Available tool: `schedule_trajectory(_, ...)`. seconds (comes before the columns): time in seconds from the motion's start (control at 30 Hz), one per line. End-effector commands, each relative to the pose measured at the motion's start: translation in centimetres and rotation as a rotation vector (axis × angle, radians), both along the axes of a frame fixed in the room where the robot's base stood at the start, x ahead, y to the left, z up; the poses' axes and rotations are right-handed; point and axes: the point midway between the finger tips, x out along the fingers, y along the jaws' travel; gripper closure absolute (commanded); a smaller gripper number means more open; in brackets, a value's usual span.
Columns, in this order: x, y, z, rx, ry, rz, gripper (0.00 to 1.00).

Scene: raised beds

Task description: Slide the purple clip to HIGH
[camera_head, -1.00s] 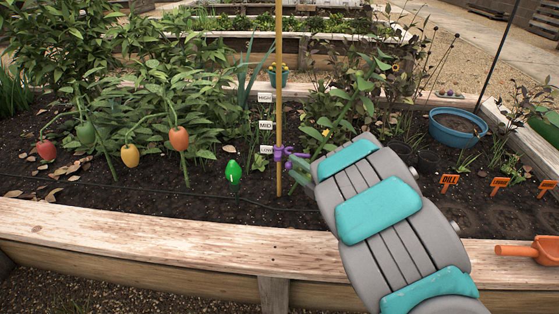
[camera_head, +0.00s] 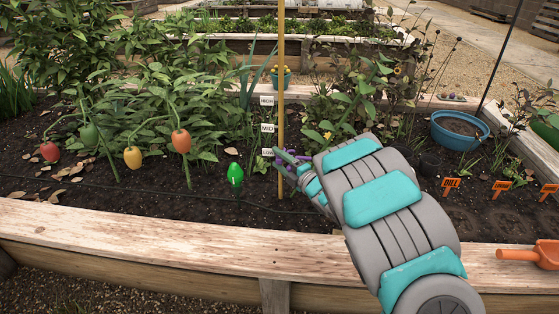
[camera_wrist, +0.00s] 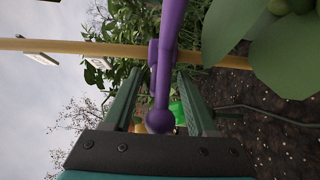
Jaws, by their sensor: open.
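The purple clip (camera_head: 288,157) is on the upright tan pole (camera_head: 281,60), level with the LOW tag (camera_head: 267,152). The MID tag (camera_head: 267,128) and the HIGH tag (camera_head: 266,100) are above it. My gripper (camera_head: 286,163) is at the clip and partly hides it in the head view. In the wrist view, the clip's purple stem with a round knob (camera_wrist: 163,85) stands between the two open fingers of my gripper (camera_wrist: 158,78). Gaps show on both sides of the stem, and the pole (camera_wrist: 90,48) crosses behind, sideways in the picture.
A green pepper-shaped object (camera_head: 235,175) is just left of the pole, low over the soil. Leafy plants with red, yellow and orange fruits (camera_head: 133,157) fill the left. A blue pot (camera_head: 460,129) stands right. The wooden bed edge (camera_head: 150,235) runs in front.

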Motion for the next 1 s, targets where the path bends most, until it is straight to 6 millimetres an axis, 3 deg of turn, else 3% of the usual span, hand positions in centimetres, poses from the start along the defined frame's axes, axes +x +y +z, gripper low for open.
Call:
schedule_trajectory(0.07, -0.01, -0.01, -0.02, 0.000, 0.000, 0.000, 0.43)
schedule_trajectory(0.6, -0.04, -0.02, -0.07, 0.000, 0.001, 0.000, 1.00)
schedule_trajectory(1.0, -0.05, -0.03, -0.10, -0.001, 0.002, 0.000, 1.00)
